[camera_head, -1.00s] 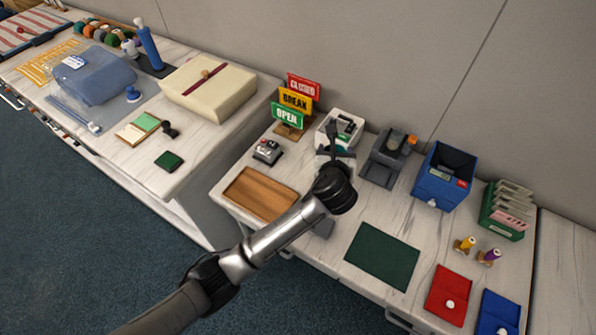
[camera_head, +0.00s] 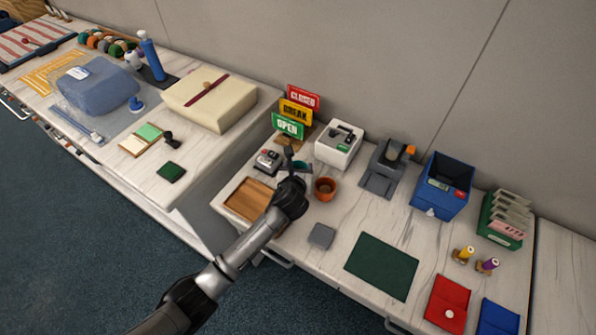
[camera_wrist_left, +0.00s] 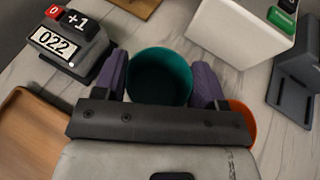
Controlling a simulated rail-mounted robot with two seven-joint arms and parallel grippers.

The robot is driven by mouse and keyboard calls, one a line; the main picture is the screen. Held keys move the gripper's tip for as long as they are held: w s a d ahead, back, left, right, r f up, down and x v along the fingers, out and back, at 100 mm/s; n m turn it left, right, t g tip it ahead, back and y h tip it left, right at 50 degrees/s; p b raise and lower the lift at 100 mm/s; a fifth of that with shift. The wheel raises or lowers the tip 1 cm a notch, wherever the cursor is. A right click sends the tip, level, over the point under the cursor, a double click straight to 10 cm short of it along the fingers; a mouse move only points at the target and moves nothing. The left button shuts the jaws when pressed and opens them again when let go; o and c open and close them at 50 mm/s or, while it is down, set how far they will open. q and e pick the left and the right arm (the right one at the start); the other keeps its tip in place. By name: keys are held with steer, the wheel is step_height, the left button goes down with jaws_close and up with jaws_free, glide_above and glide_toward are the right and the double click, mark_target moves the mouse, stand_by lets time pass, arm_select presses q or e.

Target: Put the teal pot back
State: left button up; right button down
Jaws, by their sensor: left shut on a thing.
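The teal pot (camera_wrist_left: 160,75) sits between the purple finger pads of my left gripper (camera_wrist_left: 162,85) in the wrist view, and the gripper is shut on it. In the head view only a bit of the teal pot (camera_head: 303,166) shows behind my left gripper (camera_head: 295,168). It is between the tally counter (camera_head: 268,160) and the orange pot (camera_head: 325,188), beyond the wooden tray (camera_head: 248,198). I cannot tell whether its base touches the table. My right gripper is not in view.
A white box (camera_head: 338,146) stands behind the orange pot, and the sign stand (camera_head: 290,125) is at the back. A grey stand (camera_head: 383,170) and blue bin (camera_head: 442,185) are to the right. A grey square (camera_head: 321,236) and green mat (camera_head: 382,266) lie in front.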

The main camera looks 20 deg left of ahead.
arm_select(q)
steer(key=shift+f, duration=0.7)
steer(key=shift+f, duration=0.15)
steer(key=o, duration=0.6)
steer(key=shift+r, duration=0.2)
steer(key=shift+s+d+r, duration=0.1)
steer(key=shift+s, duration=0.15)
steer(key=v, duration=1.1)
steer(key=shift+s, duration=0.25)
